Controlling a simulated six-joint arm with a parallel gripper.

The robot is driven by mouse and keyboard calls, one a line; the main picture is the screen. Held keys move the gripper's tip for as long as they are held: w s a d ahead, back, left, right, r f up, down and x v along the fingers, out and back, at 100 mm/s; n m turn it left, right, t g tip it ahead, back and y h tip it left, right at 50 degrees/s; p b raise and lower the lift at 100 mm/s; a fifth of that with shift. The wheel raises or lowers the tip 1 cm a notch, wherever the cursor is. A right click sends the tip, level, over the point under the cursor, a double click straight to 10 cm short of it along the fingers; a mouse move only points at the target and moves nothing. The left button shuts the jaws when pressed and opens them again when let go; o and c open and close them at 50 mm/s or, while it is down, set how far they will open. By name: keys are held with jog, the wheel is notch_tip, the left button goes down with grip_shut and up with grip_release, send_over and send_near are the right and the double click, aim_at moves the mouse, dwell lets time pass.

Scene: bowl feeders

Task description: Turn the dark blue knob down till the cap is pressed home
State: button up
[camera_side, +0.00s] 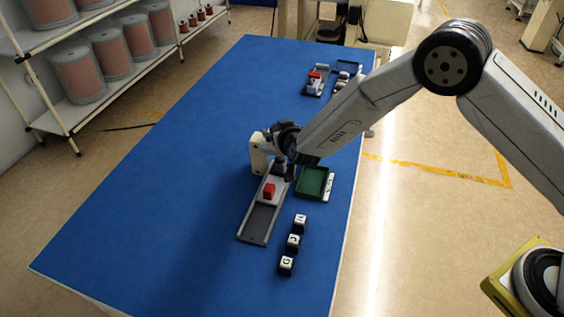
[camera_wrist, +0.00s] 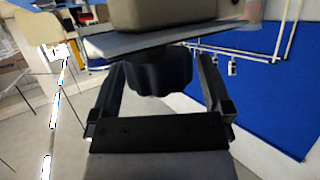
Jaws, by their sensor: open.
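A dark lobed knob (camera_wrist: 157,76) shows in the wrist view, under a grey plate (camera_wrist: 150,41) with a beige body above it. My gripper (camera_wrist: 162,66) is open, one finger on each side of the knob; a gap shows on both sides. In the side view my gripper (camera_side: 284,155) is at the cream press post (camera_side: 258,152), and my arm hides the knob there. I cannot make out the cap.
A green tray (camera_side: 314,181) lies right of the channel. Three lettered cubes (camera_side: 293,240) stand in a row in front of it. More fixtures (camera_side: 316,82) are at the table's far end. The left of the blue table (camera_side: 165,190) is clear.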

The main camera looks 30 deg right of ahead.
jog(key=shift+w, duration=0.15)
jog(key=c, duration=1.1)
jog(key=shift+m+g+h, duration=0.3)
jog(key=shift+m+h, duration=0.8)
jog(key=shift+h, duration=0.1)
jog(key=o, duration=1.1)
